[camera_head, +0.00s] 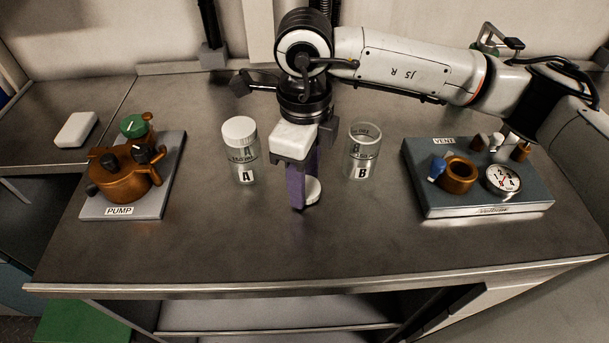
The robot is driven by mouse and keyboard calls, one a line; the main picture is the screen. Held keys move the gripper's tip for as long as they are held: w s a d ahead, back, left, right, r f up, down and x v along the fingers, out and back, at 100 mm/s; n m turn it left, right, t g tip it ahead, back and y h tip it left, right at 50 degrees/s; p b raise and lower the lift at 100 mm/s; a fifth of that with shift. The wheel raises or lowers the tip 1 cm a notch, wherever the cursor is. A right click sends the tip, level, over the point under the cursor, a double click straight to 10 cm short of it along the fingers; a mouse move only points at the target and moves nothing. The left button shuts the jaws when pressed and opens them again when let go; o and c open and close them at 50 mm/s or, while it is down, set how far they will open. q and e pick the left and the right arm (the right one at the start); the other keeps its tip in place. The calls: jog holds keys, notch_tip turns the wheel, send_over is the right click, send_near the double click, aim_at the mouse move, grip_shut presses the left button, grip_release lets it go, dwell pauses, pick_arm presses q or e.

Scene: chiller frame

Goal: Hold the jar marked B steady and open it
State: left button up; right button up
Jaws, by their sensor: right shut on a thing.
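Jar B (361,155) is clear glass, marked with a black B, and stands upright on the metal table. Its top shows a bare glass rim with no white lid on it. My right gripper (303,200), with purple fingers, points down to the left of jar B, apart from it. It is shut on a white round lid (314,190), partly hidden behind the fingers. Jar A (242,155) stands to the left of the gripper with its white lid on. My left gripper is not in view.
A pump unit (125,180) on a grey plate stands at the left. A blue vent block (480,205) with a gauge and brass fitting stands at the right. A white block (76,129) lies on the far left surface. The table's front (300,258) is clear.

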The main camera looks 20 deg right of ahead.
jog(key=shift+f, duration=0.15)
jog(key=shift+f, duration=0.15)
jog(key=o, duration=1.2)
jog(key=shift+c, duration=0.2)
